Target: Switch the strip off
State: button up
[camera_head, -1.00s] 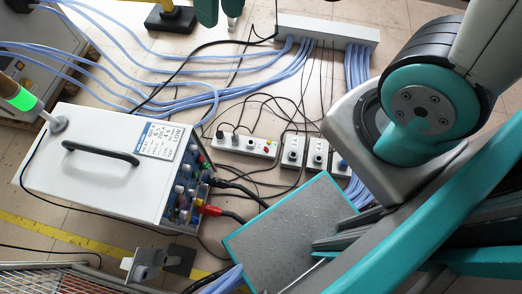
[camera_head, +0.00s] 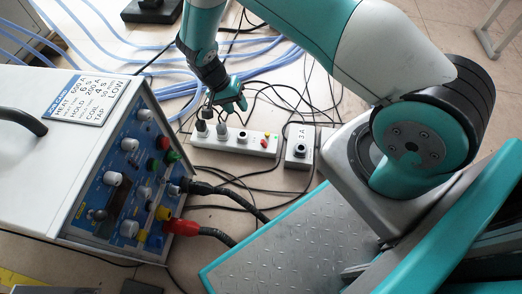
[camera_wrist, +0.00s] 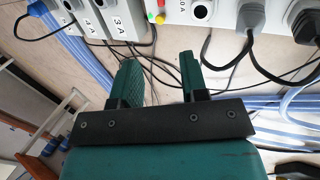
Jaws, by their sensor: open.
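The strip (camera_head: 233,150) is a white power strip on the floor in the head view. Two plugs sit in its left end, with an empty-looking round socket to their right. A small coloured switch area (camera_head: 265,141), red, green and yellow, is near its right end. In the wrist view the strip (camera_wrist: 228,18) crosses the top, with the coloured part (camera_wrist: 156,12) at its end, partly cut off by the frame edge. My gripper (camera_head: 231,104) is open and empty, above the strip near the plugs. Both fingers of my gripper (camera_wrist: 158,74) show apart in the wrist view.
A small white box marked 3 A (camera_head: 299,150) stands right of the strip; it also shows in the wrist view (camera_wrist: 122,22). The white heater unit (camera_head: 50,150), with knobs and thick cables, stands at the left. Thin black cables and blue hoses (camera_head: 165,62) lie around the strip.

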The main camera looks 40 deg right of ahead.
aim_at(262, 141)
jog(key=b+x, duration=0.8)
jog(key=x, duration=1.1)
jog(key=shift+f+b, duration=0.25)
jog(key=shift+b, duration=0.05)
jog(key=shift+r, duration=0.1)
grip_shut()
